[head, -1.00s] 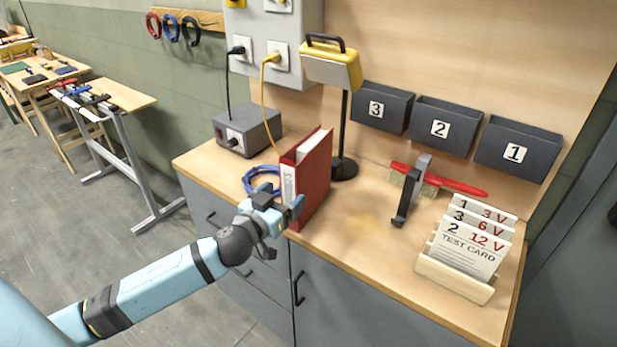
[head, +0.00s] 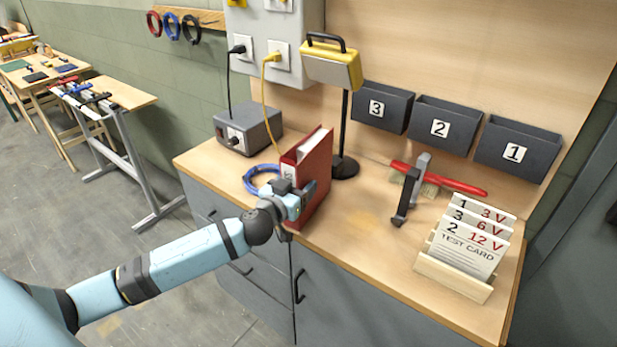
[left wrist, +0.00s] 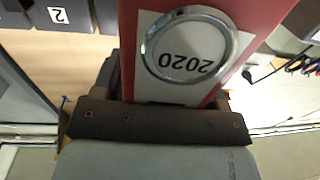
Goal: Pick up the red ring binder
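The red ring binder (head: 318,165) stands upright on the workbench, its white-labelled spine facing the front left. My left gripper (head: 300,196) is at the lower part of the spine, with one finger along the right cover. In the left wrist view the binder's spine (left wrist: 178,82), with a metal-rimmed hole and "2020", lies between the fingers. The fingers are apart, one on each side of the binder and very close to it; firm contact does not show. The far finger is mostly hidden. My right gripper is not in view.
A blue cable coil (head: 262,180) lies left of the binder, near a grey box (head: 248,130). A lamp (head: 344,166) stands just behind it. The bench front between is clear.

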